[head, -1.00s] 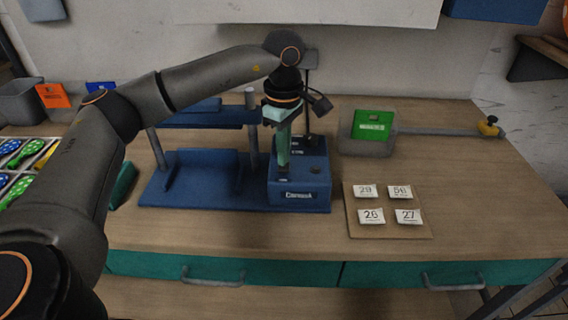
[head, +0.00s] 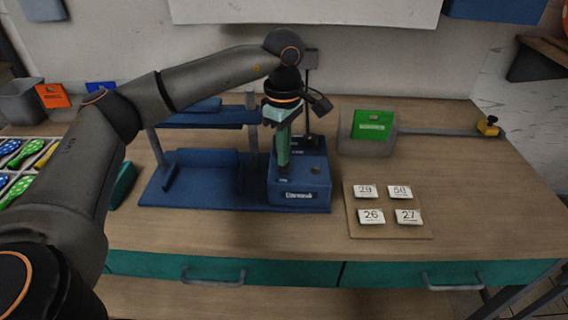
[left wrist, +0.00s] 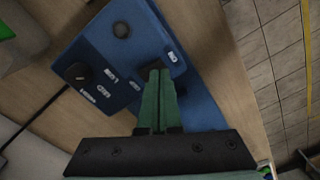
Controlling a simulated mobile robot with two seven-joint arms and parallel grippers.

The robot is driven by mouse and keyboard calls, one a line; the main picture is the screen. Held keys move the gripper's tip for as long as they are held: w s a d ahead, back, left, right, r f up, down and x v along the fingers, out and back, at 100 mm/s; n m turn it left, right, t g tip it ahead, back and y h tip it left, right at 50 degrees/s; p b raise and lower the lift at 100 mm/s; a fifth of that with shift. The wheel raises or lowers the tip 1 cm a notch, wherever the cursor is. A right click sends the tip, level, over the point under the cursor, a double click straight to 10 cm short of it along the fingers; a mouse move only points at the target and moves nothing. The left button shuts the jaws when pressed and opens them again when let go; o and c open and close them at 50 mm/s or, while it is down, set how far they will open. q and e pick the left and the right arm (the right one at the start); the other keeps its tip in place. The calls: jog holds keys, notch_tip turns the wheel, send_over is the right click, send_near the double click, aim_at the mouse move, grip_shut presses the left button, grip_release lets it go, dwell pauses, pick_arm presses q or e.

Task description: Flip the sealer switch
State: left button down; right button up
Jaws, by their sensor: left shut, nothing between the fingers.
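The sealer (head: 200,190) is a blue machine on the wooden table, with a blue control box (head: 300,192) at its right end. In the left wrist view the control box (left wrist: 120,65) shows a black knob, a round black button and small white labels. My left gripper (head: 283,163) points down over the box's top, fingers shut and empty. In the left wrist view its green fingertips (left wrist: 157,72) are at a dark switch (left wrist: 152,68) near a white label. The fingers partly cover the switch, so I cannot tell its position or whether they touch it. My right gripper is not in view.
A board with number cards (head: 388,235) lies to the right of the sealer. A grey box with a green card (head: 372,125) stands behind it, beside a bar with a yellow valve (head: 487,126).

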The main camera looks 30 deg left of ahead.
aim_at(284, 168)
pick_arm(q)
jog(key=shift+s+f+b, duration=0.1)
jog(key=shift+f+b, duration=0.6)
jog(key=shift+f, duration=0.4)
dwell(0.6)
jog(key=shift+r+p, duration=2.85)
jog(key=shift+r, duration=0.75)
